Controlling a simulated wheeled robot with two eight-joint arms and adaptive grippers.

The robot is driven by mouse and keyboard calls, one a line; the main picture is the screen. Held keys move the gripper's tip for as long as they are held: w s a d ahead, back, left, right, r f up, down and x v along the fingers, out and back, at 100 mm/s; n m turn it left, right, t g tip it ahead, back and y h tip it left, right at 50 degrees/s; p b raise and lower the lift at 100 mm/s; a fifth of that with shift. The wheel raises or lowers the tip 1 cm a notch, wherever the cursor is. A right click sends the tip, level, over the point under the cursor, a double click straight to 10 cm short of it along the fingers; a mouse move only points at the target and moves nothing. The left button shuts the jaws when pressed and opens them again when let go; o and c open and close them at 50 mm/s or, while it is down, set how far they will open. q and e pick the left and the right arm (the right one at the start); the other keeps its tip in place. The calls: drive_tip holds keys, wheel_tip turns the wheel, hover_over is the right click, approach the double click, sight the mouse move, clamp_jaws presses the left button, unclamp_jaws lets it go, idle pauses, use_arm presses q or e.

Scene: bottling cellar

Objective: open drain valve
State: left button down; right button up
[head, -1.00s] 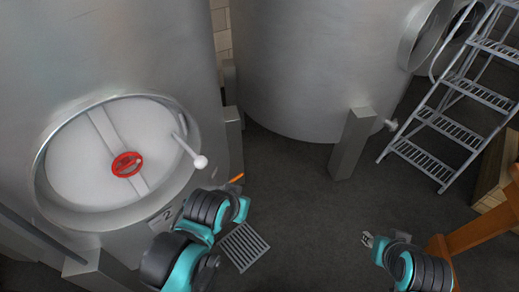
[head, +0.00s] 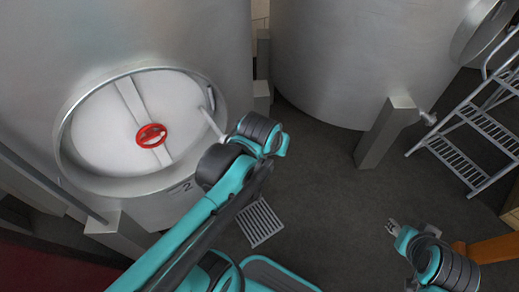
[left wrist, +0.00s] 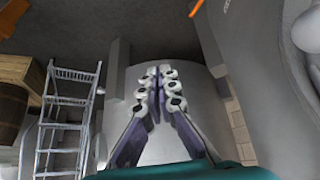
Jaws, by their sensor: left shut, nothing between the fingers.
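The drain valve's orange lever (left wrist: 197,7) shows at the top edge of the left wrist view. It sits on tank 2, and in the head view my left arm hides it. My left gripper (left wrist: 158,70) is shut and empty in the left wrist view, apart from the lever, which lies higher and to the right in that picture. In the head view the left gripper is hidden behind its own wrist. My right gripper (head: 391,226) hangs low over the floor at the right, too small to tell open from shut.
Tank 2 has a round door with a red handwheel (head: 151,136) and a handle with a white knob (left wrist: 307,31). A floor grate (head: 260,222) lies below. A second tank (head: 345,60) with a leg (head: 385,133) stands behind. A metal ladder (head: 480,130) is at the right.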

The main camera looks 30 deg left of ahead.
use_arm(q)
drive_tip(key=w+a+f+n+g+y+p, duration=0.1)
drive_tip(key=w+a+f+n, duration=0.3)
drive_tip(key=w, duration=0.5)
drive_tip(key=w+a+f+n+g+y+p, duration=0.1)
drive_tip(key=w+a+f+n, duration=0.1)
drive_tip(key=w+a+f, duration=0.55)
drive_tip(key=w+a+f+n+g, duration=0.1)
drive_tip(key=a+f, duration=0.3)
drive_tip(key=f, duration=0.6)
drive_tip(key=w+a+f+n+g+y+p, duration=0.1)
drive_tip(key=w+a+f+n, duration=0.3)
drive_tip(key=f, duration=0.5)
drive_tip(key=shift+w+f+g, duration=0.2)
drive_tip(key=shift+f+g, duration=0.2)
wheel_tip(320, 180, down, 10)
drive_tip(key=b, duration=0.5)
drive_tip(key=shift+d, duration=0.3)
